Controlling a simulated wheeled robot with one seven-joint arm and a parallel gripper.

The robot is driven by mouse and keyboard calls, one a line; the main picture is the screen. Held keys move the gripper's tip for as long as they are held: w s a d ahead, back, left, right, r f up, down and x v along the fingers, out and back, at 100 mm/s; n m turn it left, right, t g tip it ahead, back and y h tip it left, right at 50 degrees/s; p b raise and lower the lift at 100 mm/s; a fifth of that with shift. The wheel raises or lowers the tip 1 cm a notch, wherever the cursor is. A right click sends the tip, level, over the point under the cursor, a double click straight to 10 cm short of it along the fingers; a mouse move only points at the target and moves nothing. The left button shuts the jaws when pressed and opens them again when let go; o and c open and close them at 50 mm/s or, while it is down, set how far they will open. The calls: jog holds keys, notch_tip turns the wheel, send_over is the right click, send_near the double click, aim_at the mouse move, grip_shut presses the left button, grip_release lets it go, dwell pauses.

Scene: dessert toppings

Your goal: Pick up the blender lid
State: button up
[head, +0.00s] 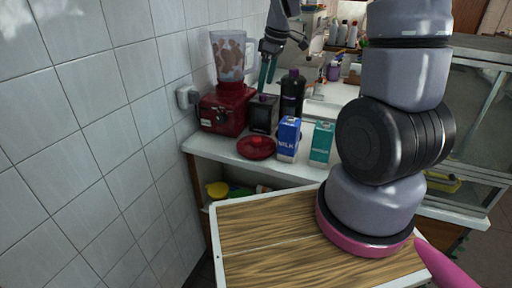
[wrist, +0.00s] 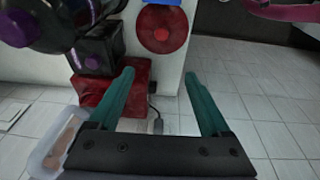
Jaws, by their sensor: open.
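The blender lid (head: 256,147) is a round red disc with a raised knob, lying flat on the white counter in front of the blender. It also shows whole in the wrist view (wrist: 162,28), beyond my fingertips. The blender has a red base (head: 229,108) and a clear jug (head: 229,62) with brown pieces inside; the jug has no lid on it. My gripper (head: 267,84) has teal fingers and hangs above the counter, beside the jug and higher than the lid. In the wrist view my gripper (wrist: 159,73) is open and empty, with the fingers apart.
A blue milk carton (head: 288,139) and a teal carton (head: 321,143) stand right of the lid. A black box (head: 263,114) and a dark bottle (head: 292,93) stand behind it. A wooden-topped surface (head: 262,226) lies nearer. A tiled wall (head: 85,130) bounds the left.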

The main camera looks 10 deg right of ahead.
notch_tip(320, 180, down, 11)
jog(key=w+a+n+g, duration=0.1)
jog(key=w+n+g, duration=0.1)
jog(key=n, duration=0.2)
send_over(257, 138)
jog(key=shift+n, duration=0.4)
jog(key=f, duration=0.5)
jog(key=shift+s+d+f, duration=0.15)
jog(key=shift+s, duration=0.15)
jog(key=f, duration=0.5)
jog(key=shift+w+a+f, duration=0.1)
jog(key=shift+a+f, duration=0.1)
jog(key=shift+f, duration=0.15)
grip_shut()
